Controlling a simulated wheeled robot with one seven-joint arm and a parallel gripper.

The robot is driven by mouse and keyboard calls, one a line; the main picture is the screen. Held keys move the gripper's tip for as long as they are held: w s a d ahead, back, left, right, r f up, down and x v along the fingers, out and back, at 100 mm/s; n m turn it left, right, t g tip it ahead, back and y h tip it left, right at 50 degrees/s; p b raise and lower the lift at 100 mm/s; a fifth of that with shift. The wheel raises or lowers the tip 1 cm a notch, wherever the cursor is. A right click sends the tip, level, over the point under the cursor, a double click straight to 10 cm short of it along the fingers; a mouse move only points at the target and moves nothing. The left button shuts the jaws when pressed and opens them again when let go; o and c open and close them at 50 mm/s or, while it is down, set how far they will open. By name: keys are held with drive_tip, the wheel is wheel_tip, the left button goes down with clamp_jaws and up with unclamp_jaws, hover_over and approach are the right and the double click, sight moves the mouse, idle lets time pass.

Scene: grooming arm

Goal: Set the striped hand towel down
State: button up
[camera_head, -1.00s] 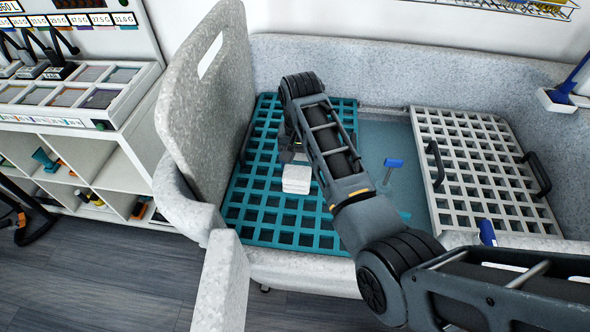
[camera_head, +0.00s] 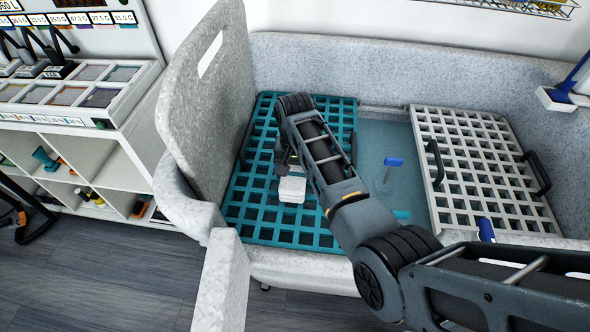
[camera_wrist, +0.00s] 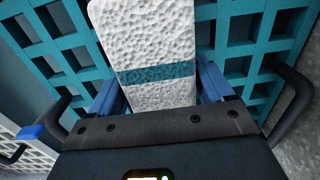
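The striped hand towel is a white, bumpy folded block with one teal stripe in the wrist view (camera_wrist: 158,45). In the head view it is a small white block (camera_head: 292,189) over the teal grate (camera_head: 298,238). My gripper (camera_wrist: 160,92) has a blue finger along each side of the towel and appears shut on it. In the head view the gripper (camera_head: 287,168) is partly hidden by my arm. I cannot tell whether the towel's underside touches the grate.
A high grey tub wall (camera_head: 215,110) stands left of the teal grate. A white grate (camera_head: 480,165) with black handles lies to the right. Between them is a sunken basin (camera_head: 385,140) with a blue-headed tool (camera_head: 393,162). The grate's front part is bare.

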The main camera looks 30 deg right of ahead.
sight(295, 167)
drive_tip(key=shift+o, duration=1.4)
drive_tip(key=shift+r, duration=0.1)
wheel_tip(295, 167, up, 12)
